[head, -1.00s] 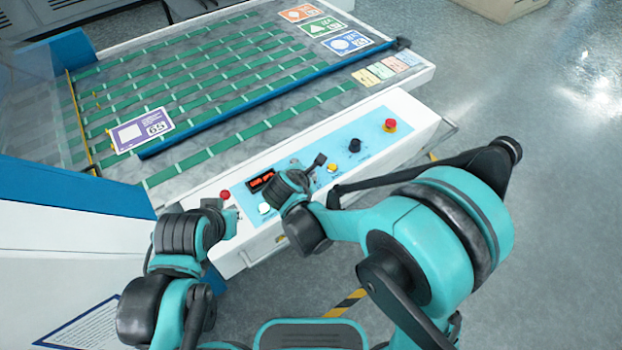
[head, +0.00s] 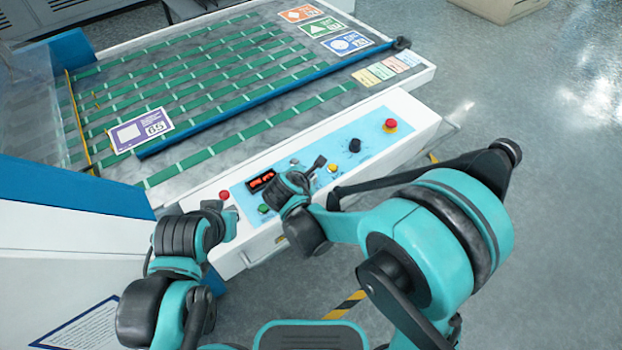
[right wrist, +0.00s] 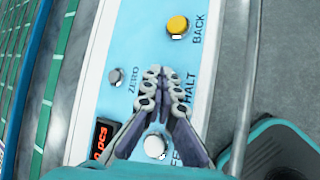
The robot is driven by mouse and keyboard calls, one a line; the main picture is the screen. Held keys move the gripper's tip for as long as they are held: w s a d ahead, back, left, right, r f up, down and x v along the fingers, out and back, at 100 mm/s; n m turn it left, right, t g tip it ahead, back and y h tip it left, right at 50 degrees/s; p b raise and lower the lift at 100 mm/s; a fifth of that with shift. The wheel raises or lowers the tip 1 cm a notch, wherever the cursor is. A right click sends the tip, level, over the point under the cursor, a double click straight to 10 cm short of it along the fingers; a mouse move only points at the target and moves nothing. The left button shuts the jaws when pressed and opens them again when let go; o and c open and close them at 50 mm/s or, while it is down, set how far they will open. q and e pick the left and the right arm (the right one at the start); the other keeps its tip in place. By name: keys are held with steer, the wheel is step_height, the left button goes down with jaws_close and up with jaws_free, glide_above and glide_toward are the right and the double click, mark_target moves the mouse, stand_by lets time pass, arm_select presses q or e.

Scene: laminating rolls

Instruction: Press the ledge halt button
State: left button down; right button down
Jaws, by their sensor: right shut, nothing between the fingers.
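The word HALT is printed on the pale blue panel (right wrist: 205,60) in the right wrist view, just right of my right gripper (right wrist: 155,82). That gripper is shut and empty, its fingertips together over the spot beside the word. The halt button is hidden under the fingers, and I cannot tell whether they touch it. In the head view my right gripper (head: 319,163) reaches over the ledge panel between the display (head: 261,181) and the yellow button (head: 332,168). My left gripper (head: 231,216) hangs near the ledge's left end; its fingers are unclear.
Around the fingers are the yellow BACK button (right wrist: 177,25), grey ZERO button (right wrist: 115,76) and a white button (right wrist: 154,146). Along the ledge are a red button (head: 224,195), green button (head: 264,208), black knob (head: 354,145) and red mushroom button (head: 390,125). A belt table lies behind.

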steer(key=shift+r, duration=0.15)
steer(key=shift+r+p, duration=0.65)
steer(key=shift+r, duration=0.1)
step_height(320, 180, up, 5)
steer(key=p, duration=0.4)
stand_by(0.8)
